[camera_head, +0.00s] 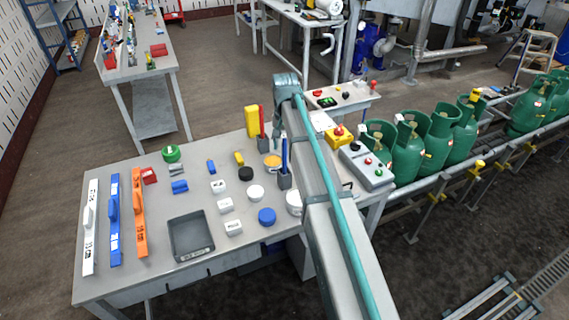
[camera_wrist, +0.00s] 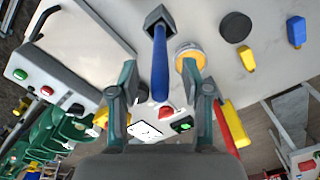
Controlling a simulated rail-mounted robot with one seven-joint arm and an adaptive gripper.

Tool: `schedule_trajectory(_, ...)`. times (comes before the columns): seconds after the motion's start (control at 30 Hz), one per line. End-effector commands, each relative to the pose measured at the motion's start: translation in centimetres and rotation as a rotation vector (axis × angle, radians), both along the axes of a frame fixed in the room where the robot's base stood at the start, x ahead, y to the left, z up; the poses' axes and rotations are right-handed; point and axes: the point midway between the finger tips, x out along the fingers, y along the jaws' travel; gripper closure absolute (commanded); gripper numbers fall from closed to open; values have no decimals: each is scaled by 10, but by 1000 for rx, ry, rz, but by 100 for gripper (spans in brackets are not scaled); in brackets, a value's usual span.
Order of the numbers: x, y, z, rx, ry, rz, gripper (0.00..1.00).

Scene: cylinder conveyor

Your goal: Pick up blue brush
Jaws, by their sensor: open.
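The blue brush (camera_head: 285,155) stands handle up in a small grey holder (camera_head: 285,181) on the workbench, right of the middle. In the wrist view the blue brush (camera_wrist: 160,65) runs down from its grey holder (camera_wrist: 155,18) between my fingers. My gripper (camera_wrist: 160,72) is open, with one finger on each side of the handle. I see gaps on both sides and no contact. I cannot tell how deep the handle sits between the fingers. In the head view my arm hides most of the gripper.
A yellow-topped tin (camera_wrist: 190,53) is close beside the right finger in the wrist view. A red-handled brush (camera_head: 262,122) stands behind, near a yellow container (camera_head: 251,120). The bench (camera_head: 130,265) also holds lids, boxes and a grey tray (camera_head: 191,255). Green gas cylinders (camera_head: 408,150) line a conveyor to the right.

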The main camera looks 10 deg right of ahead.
Motion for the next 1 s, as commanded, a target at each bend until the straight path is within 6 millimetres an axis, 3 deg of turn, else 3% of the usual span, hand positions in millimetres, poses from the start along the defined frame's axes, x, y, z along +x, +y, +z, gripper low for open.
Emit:
schedule_trajectory(0.2, 0, 0, -18, 0, 0, 0, 52)
schedule_trajectory(0.47, 0, 0, -21, 0, -1, 0, 52)
schedule_trajectory(0.77, 0, 0, -21, 0, -1, 0, 99)
schedule_trajectory(1.0, 0, 0, -21, 0, -1, 0, 100)
